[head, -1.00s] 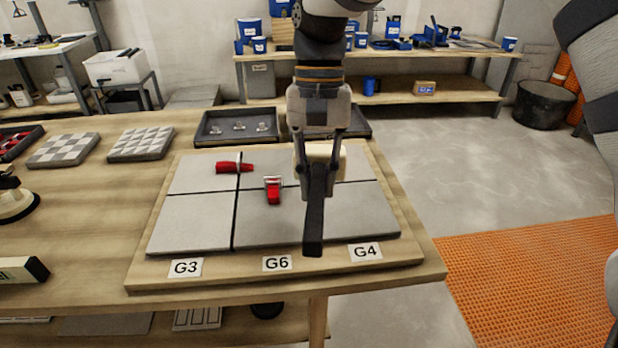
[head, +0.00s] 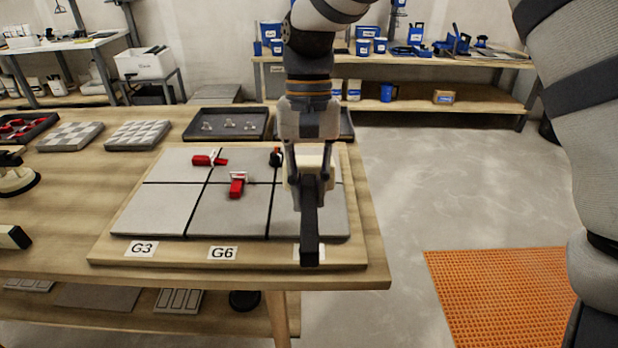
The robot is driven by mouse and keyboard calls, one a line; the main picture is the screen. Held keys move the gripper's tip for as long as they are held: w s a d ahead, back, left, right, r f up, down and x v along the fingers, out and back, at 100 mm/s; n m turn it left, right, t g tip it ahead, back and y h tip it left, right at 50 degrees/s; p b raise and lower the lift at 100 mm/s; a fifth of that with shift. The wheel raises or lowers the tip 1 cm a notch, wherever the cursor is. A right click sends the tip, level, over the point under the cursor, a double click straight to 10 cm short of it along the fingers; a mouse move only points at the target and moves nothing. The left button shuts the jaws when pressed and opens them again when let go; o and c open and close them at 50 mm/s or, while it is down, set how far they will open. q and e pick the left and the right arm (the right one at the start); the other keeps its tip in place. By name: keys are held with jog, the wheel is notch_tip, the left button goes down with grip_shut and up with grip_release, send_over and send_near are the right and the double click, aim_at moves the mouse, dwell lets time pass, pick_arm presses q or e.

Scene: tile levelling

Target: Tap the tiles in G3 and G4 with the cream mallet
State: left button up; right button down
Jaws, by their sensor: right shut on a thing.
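My right gripper (head: 309,172) comes down from the top and is shut on the cream mallet (head: 312,158). Its black handle points down toward the viewer and covers most of the G4 label. The mallet is in front of the right-hand tile column; I cannot tell whether it touches a tile. The G3 tile (head: 158,210) lies front left on the wooden board (head: 180,254), behind the G3 label (head: 141,249). The G4 tile (head: 335,215) is front right, partly hidden by the mallet. My left gripper is not in view.
A dark tray (head: 226,123) stands behind the board. The G6 label (head: 222,253) is at the front middle. Open floor lies to the right.

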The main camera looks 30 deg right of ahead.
jog(key=x, duration=0.2)
jog(key=w+x, duration=0.1)
jog(key=x, duration=0.1)
jog(key=b+x, duration=0.1)
jog(key=x, duration=0.1)
jog(key=shift+w+d+f, duration=0.1)
jog(key=shift+d+f, duration=0.2)
jog(key=shift+f, duration=0.1)
jog(key=v, duration=0.3)
jog(key=s+p+v, duration=0.1)
jog(key=shift+w+a+r, duration=0.15)
jog(key=shift+a+r, duration=0.05)
jog(key=shift+r, duration=0.3)
jog(key=shift+f, duration=0.1)
jog(key=shift+f, duration=0.1)
